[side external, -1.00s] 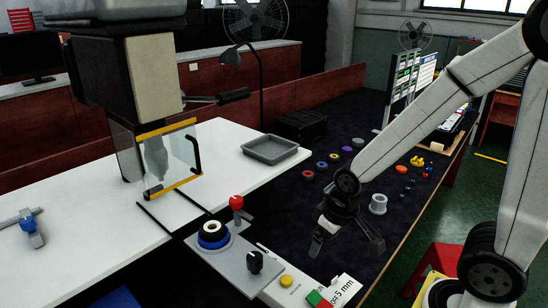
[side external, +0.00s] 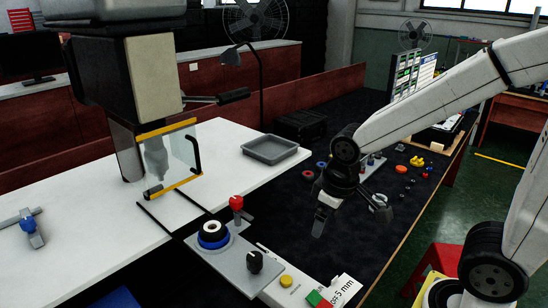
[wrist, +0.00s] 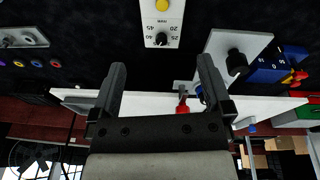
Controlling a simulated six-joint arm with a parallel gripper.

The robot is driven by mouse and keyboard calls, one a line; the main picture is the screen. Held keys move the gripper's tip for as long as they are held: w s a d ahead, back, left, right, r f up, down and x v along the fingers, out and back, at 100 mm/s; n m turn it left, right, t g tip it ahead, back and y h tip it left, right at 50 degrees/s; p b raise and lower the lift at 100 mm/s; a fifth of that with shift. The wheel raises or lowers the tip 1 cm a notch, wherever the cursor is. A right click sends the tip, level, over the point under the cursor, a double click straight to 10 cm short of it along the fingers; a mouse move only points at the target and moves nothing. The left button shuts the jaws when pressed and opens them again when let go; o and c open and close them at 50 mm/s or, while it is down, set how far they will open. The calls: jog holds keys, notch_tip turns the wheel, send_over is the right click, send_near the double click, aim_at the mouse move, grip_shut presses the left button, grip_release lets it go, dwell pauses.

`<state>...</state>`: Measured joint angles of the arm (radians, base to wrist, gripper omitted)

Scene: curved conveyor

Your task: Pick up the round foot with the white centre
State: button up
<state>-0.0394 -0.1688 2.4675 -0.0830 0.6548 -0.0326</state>
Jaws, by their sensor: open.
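A row of small round feet with coloured rings lies on the dark mat. In the side view a blue-rimmed one (side external: 308,175) and a red one (side external: 321,165) show left of my wrist. My arm hides others behind it. In the wrist view a purple one (wrist: 36,63) and an orange-red one (wrist: 55,64) show at the far left. The centres are too small for me to tell which is white. My gripper (side external: 349,212) is open and empty above the mat, nearer the camera than the row. It also shows in the wrist view (wrist: 161,70), fingers apart.
A grey tray (side external: 270,150) sits on the white table, left of the mat. A panel with a knob (side external: 254,262) and a yellow button (side external: 286,281) stand in front. Small coloured parts (side external: 417,161) lie right.

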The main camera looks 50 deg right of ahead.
jog(key=w+f+n+h, duration=0.1)
jog(key=n+h, duration=0.1)
jog(key=n, duration=0.3)
jog(key=n+t+h, duration=0.6)
jog(key=n+t, duration=0.4)
jog(key=n, duration=1.3)
send_near(212, 225)
notch_tip(212, 225, up, 5)
notch_tip(212, 225, down, 4)
jog(key=shift+r, duration=0.15)
jog(key=shift+f, duration=0.5)
jog(key=shift+x, duration=4)
jog(key=shift+f, duration=0.1)
